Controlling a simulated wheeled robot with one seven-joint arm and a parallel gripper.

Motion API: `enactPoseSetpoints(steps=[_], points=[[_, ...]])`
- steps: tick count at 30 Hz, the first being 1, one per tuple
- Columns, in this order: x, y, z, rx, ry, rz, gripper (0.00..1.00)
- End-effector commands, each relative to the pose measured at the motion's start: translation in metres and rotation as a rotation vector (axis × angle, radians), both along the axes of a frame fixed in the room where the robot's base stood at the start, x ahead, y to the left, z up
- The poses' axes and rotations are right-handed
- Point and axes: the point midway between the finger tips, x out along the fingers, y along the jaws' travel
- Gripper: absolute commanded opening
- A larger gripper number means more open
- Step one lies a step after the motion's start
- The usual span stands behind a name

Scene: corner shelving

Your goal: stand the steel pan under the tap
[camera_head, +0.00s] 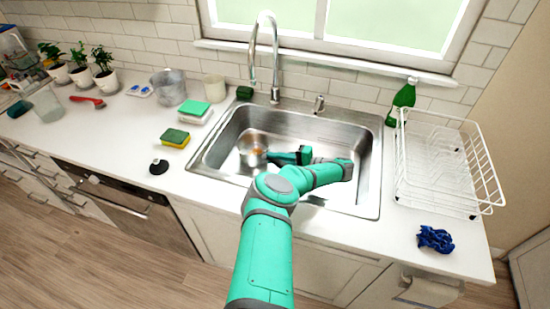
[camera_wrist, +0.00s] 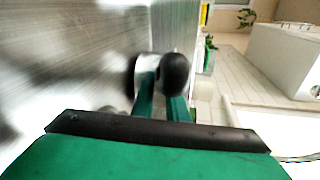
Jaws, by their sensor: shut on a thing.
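The steel pan (camera_head: 250,145) is inside the left part of the sink basin, and its base appears to be near the basin floor. A small orange-brown patch shows at it. The tap (camera_head: 275,60) arches up behind the basin. Its spout end hangs above the pan in the picture; I cannot tell whether it is straight above. My gripper (camera_head: 270,156) reaches in from the right and is shut on the pan. In the wrist view the fingers (camera_wrist: 161,104) meet a dark rounded part (camera_wrist: 175,73), with a bright metal part (camera_wrist: 147,66) beside it. The exact grip is partly hidden.
The sink (camera_head: 345,190) has raised steel walls around my forearm. A white dish rack (camera_head: 440,175) and a green bottle (camera_head: 402,98) stand to the right. Sponges (camera_head: 175,137), a container (camera_head: 168,87) and a cup (camera_head: 214,88) stand to the left. A blue cloth (camera_head: 435,239) lies front right.

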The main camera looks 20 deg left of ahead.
Motion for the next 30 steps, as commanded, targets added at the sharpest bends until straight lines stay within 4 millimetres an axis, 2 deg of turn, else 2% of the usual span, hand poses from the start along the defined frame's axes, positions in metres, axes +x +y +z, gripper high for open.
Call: enactPoseSetpoints(steps=[30], points=[[0.0002,0.0010,-0.0085,0.001,-0.001,0.001,0.00]])
